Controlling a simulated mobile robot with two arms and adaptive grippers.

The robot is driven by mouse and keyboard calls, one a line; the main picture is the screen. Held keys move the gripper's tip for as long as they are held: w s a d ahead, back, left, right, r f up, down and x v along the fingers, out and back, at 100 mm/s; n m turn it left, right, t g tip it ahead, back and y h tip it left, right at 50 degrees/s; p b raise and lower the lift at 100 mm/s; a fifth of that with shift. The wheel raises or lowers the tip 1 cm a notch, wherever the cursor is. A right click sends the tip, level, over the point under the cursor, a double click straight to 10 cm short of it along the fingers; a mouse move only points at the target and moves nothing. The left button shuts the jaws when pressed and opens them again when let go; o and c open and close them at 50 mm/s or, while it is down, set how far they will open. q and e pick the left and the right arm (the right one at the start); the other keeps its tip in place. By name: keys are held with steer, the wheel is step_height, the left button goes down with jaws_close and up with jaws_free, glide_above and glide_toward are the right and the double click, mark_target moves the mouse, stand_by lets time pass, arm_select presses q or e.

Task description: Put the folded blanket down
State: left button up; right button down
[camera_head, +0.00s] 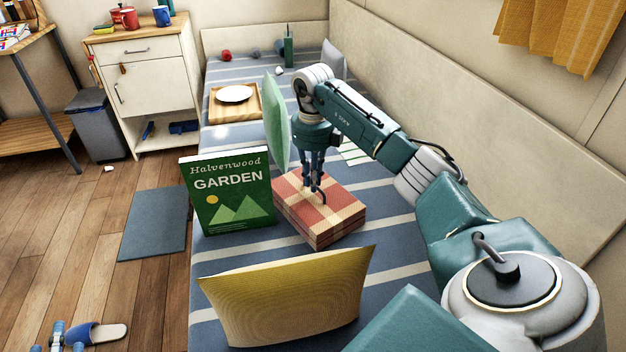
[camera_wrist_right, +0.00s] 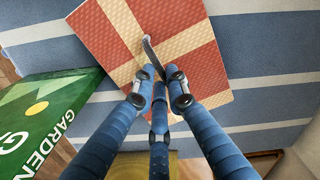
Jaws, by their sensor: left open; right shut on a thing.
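The folded blanket (camera_head: 338,222), a red and cream checked block, is on or just above the striped bed (camera_head: 395,268); I cannot tell if it bears fully on it. My right gripper (camera_head: 318,194) points down at the middle of its top and is shut on it. In the right wrist view the blanket (camera_wrist_right: 110,38) lies under the fingertips (camera_wrist_right: 160,88), with a thin grey curved piece between them. My left gripper (camera_head: 68,338) shows only partly at the bottom left, over the floor, open and away from the blanket.
A green garden book (camera_head: 232,205) stands left of the blanket. A yellow cushion (camera_head: 285,295) is in front and a green cushion (camera_head: 275,120) behind. A wooden tray (camera_head: 215,108) with a white plate (camera_head: 234,94) lies farther back. A wall (camera_head: 440,110) bounds the bed's right side.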

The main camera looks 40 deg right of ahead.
stand_by(0.3)
steer(key=c, duration=1.7)
jaws_free()
steer(key=shift+c, duration=0.2)
steer(key=shift+r, duration=0.15)
step_height(320, 180, up, 6)
steer(key=shift+r+p, duration=0.1)
steer(key=shift+p, duration=1)
arm_select(q)
steer(key=s+a+f+g+y, duration=0.1)
steer(key=s+a+f+g, duration=0.1)
steer(key=s+f+g, duration=0.3)
steer(key=s+a+f+g+y+p, duration=0.1)
steer(key=s+a+f+g, duration=0.2)
steer(key=s+f, duration=0.6)
steer(key=shift+a+f+g+y+p, duration=0.3)
steer(key=shift+a+f+g+y, duration=0.15)
steer(key=shift+g, duration=0.45)
arm_select(e)
step_height(320, 180, up, 6)
steer(key=shift+f, duration=0.2)
arm_select(q)
steer(key=shift+s+d, duration=0.1)
steer(key=shift+d, duration=0.05)
